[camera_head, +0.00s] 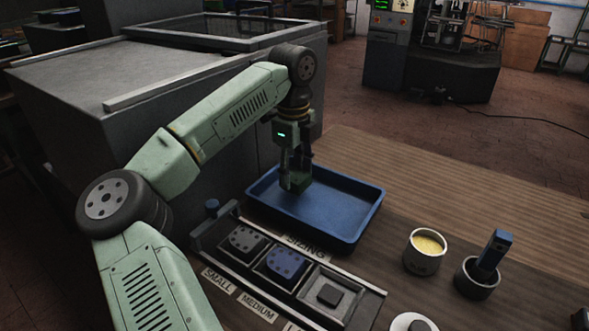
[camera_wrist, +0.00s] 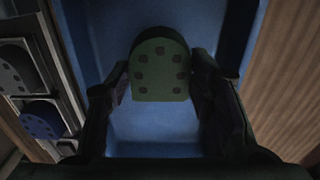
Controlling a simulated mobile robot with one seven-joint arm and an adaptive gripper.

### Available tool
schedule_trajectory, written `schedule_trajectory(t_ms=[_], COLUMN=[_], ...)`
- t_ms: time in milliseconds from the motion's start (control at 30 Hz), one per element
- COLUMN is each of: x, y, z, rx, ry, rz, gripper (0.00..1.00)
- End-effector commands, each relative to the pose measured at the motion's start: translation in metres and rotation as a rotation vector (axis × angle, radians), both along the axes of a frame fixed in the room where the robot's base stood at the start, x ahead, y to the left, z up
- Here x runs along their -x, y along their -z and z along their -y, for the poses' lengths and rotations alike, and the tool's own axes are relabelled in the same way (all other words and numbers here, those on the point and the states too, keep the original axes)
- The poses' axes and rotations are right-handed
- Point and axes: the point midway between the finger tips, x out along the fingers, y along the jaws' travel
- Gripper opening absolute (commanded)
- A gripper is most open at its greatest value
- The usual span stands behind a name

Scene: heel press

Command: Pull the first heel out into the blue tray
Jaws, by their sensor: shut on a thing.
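In the wrist view a green heel (camera_wrist: 160,72), rounded at one end with several dark holes, sits between my two fingers. My gripper (camera_wrist: 160,85) is shut on its sides. The blue tray (camera_wrist: 125,136) lies below and behind the heel in that view. In the head view my gripper (camera_head: 295,186) points down over the left part of the blue tray (camera_head: 345,222). The heel is mostly hidden by the fingers there, and I cannot tell whether it touches the tray floor.
A sizing rack (camera_head: 231,217) in front of the tray holds a dark heel (camera_head: 247,240) and a blue heel (camera_head: 286,266); its right slot shows a small dark block (camera_head: 329,294). A cup of yellow stuff (camera_head: 424,251) and a dark cup with a blue-handled tool (camera_head: 495,250) stand right.

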Motion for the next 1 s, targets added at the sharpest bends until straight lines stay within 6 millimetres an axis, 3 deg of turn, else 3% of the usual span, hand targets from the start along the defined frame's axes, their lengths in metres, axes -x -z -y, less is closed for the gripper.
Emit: schedule_trajectory(t_ms=[1000], x=[0.000], y=[0.031], z=[0.000], rx=[0.000], ry=[0.000], rz=[0.000], gripper=[0.20])
